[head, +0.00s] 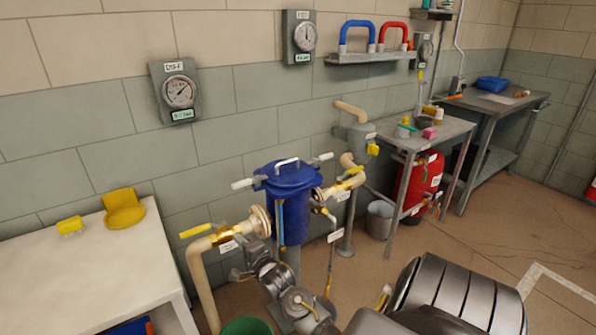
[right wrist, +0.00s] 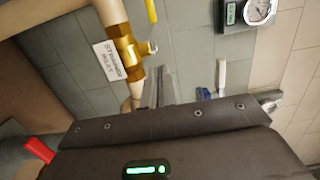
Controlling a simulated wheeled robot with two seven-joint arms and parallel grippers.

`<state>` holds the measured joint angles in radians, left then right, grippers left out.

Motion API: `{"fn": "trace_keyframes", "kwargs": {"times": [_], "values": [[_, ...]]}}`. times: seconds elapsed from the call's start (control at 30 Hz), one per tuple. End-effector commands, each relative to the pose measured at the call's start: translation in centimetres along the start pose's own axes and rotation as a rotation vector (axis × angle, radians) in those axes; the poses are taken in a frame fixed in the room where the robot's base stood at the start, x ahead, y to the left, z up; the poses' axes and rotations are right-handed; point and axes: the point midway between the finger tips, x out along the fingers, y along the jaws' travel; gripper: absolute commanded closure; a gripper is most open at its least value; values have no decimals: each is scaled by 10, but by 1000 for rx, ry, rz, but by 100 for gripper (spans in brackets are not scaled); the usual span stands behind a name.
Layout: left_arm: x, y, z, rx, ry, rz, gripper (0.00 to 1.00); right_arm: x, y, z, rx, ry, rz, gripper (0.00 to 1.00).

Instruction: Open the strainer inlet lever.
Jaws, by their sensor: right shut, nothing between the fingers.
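The strainer inlet lever (head: 195,230) is a yellow handle on a brass valve (head: 228,233) in the cream pipe left of the blue strainer (head: 285,195). It points left, roughly along the pipe. In the right wrist view the yellow lever (right wrist: 151,10) is at the top, and the valve's white tag (right wrist: 109,60) reads strainer inlet. My right gripper (head: 238,273) is below and in front of the valve in the head view. In the right wrist view its grey fingers (right wrist: 160,85) are together and empty, apart from the lever. My left gripper is not in view.
A second brass valve with a yellow handle (head: 350,172) is right of the strainer. A white table (head: 80,275) with yellow items stands at the left. A green bucket (head: 246,327) is at the bottom. Gauges (head: 179,92) hang on the wall.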

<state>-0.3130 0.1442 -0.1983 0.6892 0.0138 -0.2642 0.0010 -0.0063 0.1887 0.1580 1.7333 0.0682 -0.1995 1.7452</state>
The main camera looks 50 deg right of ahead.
Motion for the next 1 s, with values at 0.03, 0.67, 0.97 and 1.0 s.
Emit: {"fn": "trace_keyframes", "kwargs": {"times": [0.03,0.67,0.97,1.0], "values": [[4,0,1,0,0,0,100,0,2,-6,-10,-33,1,100],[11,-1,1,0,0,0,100,-65,1,-68,0,-139,2,100],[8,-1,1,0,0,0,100,-103,19,-73,-39,-130,39,100],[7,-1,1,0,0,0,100,-104,27,-73,-57,-128,55,100]]}}
